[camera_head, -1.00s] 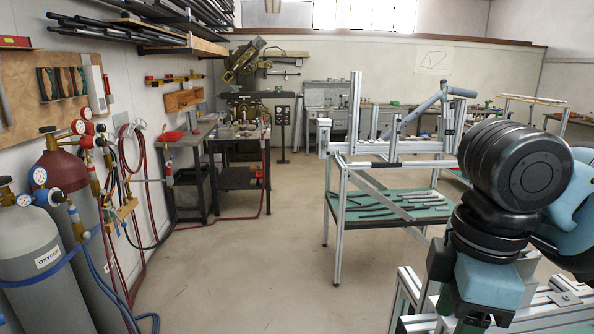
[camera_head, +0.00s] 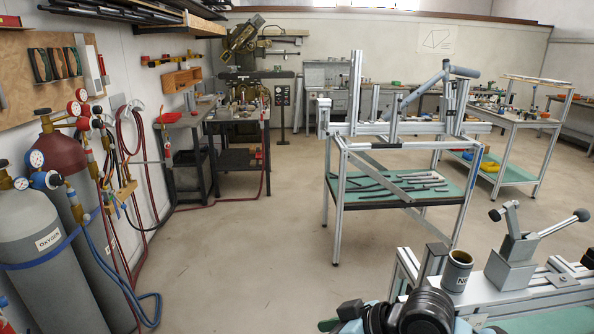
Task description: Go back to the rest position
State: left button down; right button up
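Parts of my own arm, a black rounded joint with light-blue shell pieces, show at the bottom edge, right of centre. No gripper fingers can be made out in the head view, so I cannot see either gripper. The frame jig (camera_head: 396,129) of aluminium profile stands mid-right on its own legs. A grey-blue tube (camera_head: 420,92) slants up above its top rail. Several loose tubes (camera_head: 400,186) lie on its green lower shelf (camera_head: 362,201).
A metal bench (camera_head: 520,284) with a lever clamp (camera_head: 514,251) and a dark cup (camera_head: 457,271) is close at lower right. Gas cylinders (camera_head: 42,285) with hoses stand at left. A trolley (camera_head: 512,122) stands behind right. The floor (camera_head: 260,265) in the middle is clear.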

jog(key=s+d+f+m+t+h, duration=0.1)
jog(key=s+d+f+m+t, duration=0.15)
jog(key=f, duration=0.55)
jog(key=s+d+f+m+t+h, duration=0.1)
jog(key=d+f+m+t, duration=0.2)
jog(key=f, duration=0.5)
jog(key=s+d+f+h, duration=0.3)
jog(key=s+d+f, duration=0.2)
jog(key=s, duration=0.3)
jog(key=s+d+f+m+h, duration=0.1)
jog(key=s+d+f+h, duration=0.2)
jog(key=s+d+f, duration=0.3)
jog(key=s+f, duration=0.1)
jog(key=s, duration=0.1)
jog(key=shift+s+f, duration=0.4)
jog(key=shift+d, duration=0.1)
